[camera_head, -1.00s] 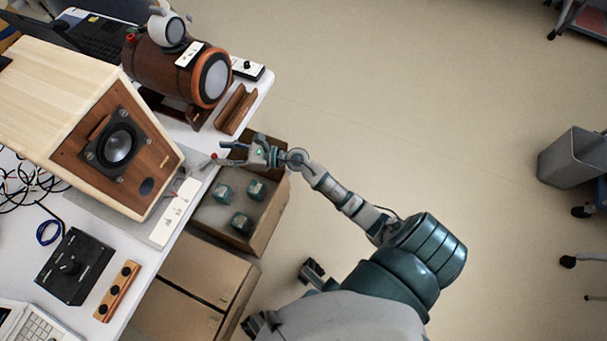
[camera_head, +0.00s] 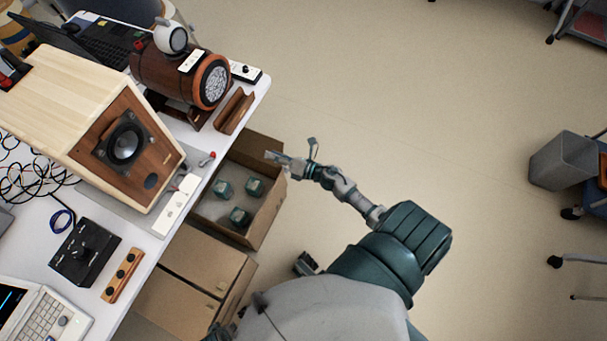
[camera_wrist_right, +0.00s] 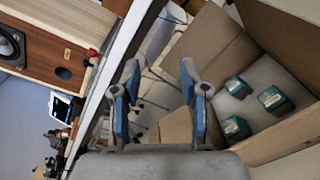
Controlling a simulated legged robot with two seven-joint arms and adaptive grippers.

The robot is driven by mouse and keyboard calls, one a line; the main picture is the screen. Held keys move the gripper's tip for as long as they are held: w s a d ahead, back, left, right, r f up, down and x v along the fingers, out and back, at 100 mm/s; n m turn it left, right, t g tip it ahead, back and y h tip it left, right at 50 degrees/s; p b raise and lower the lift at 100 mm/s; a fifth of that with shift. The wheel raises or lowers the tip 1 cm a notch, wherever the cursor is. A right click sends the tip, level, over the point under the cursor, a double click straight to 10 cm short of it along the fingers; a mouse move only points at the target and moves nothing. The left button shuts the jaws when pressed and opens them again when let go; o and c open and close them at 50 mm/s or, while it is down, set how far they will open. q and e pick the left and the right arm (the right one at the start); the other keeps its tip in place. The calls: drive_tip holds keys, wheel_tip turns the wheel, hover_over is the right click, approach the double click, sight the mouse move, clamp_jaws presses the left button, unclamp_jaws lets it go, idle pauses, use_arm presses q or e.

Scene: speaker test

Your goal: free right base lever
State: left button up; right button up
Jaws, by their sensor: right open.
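A small red-tipped lever (camera_head: 207,159) sticks out at the right side of the wooden speaker's base plate (camera_head: 187,180), by the table edge. In the right wrist view its red tip (camera_wrist_right: 92,53) shows at the upper left, beside the wooden speaker (camera_wrist_right: 45,45). My right gripper (camera_head: 288,157) is open and empty, to the right of the lever and apart from it, over the far side of the open cardboard box. In the right wrist view its two blue-padded fingers (camera_wrist_right: 160,80) are spread with nothing between them. My left gripper is not seen.
The open cardboard box (camera_head: 268,215) beside the table holds several green blocks. Closed boxes (camera_head: 190,275) stand nearer. A barrel-shaped speaker (camera_head: 165,75), a black knob box (camera_head: 85,252) and cables crowd the white table (camera_head: 150,240). The floor to the right is mostly clear.

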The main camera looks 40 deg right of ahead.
use_arm(q)
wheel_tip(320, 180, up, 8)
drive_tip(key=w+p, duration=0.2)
drive_tip(key=p, duration=0.4)
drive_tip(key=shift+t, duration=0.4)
use_arm(e)
drive_tip(key=s+d+f+m+g+h, duration=0.1)
drive_tip(key=s+f+m+g+h, duration=0.1)
drive_tip(key=s+f+m, duration=0.3)
drive_tip(key=s+d+f+m+g+h, duration=0.1)
drive_tip(key=s+f+m+h, duration=0.2)
drive_tip(key=f+m, duration=0.5)
wheel_tip(320, 180, down, 3)
drive_tip(key=shift+s+d+r+m+g, duration=0.15)
drive_tip(key=shift+s+m+g, duration=0.2)
drive_tip(key=shift+s, duration=0.5)
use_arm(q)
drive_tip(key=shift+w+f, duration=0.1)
